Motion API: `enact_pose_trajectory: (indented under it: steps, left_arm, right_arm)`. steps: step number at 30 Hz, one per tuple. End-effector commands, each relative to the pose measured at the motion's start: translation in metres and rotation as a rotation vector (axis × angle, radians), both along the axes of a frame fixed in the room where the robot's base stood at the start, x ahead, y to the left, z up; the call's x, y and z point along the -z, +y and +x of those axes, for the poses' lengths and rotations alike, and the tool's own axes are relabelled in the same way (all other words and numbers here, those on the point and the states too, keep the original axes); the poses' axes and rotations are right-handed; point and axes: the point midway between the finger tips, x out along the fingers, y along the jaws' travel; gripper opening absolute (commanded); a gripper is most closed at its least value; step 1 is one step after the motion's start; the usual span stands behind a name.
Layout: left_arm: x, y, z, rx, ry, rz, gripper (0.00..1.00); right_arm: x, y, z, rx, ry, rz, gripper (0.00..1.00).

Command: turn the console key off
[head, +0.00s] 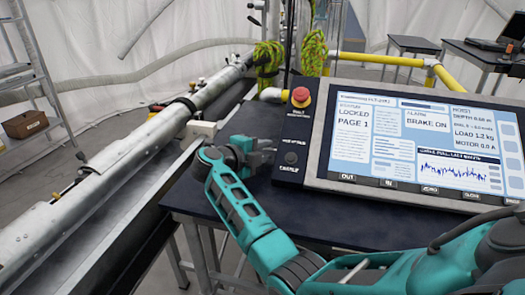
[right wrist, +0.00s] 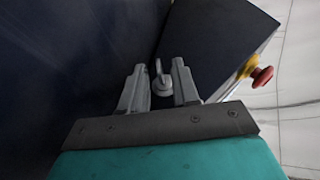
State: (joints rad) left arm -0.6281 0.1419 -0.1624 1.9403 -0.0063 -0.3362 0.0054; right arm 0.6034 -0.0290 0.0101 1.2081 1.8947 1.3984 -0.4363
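The console (head: 300,115) stands on the dark table, with its large lit screen (head: 415,145) and a black control panel on its left side. The key (right wrist: 162,76) is a small grey piece standing out from the dark panel in the right wrist view. In the head view a small round grey switch (head: 290,158) shows low on that panel, just right of my right gripper (head: 268,151). In the right wrist view my right gripper (right wrist: 160,80) is open, with one finger on each side of the key and gaps visible. My left gripper is not in view.
A red emergency button (head: 300,97) on a yellow base stands higher on the panel; it also shows in the right wrist view (right wrist: 262,76). Rope coils (head: 268,60) hang behind the console. A long metal tube (head: 130,145) lies left of the table (head: 215,190).

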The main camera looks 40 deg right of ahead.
Motion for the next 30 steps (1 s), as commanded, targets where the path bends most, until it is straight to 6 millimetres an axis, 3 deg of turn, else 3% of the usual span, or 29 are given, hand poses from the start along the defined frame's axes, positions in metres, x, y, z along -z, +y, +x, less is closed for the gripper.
enact_pose_trajectory:
  steps: [10, 30]
  left_arm:
    - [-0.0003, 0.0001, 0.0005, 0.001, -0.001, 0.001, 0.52]
    - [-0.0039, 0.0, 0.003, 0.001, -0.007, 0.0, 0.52]
  right_arm:
    - [-0.0001, 0.0005, 0.0, 0.0, 0.0, 0.0, 0.0]
    - [-0.0024, 0.0009, 0.0006, 0.0, 0.051, 0.07, 0.0]
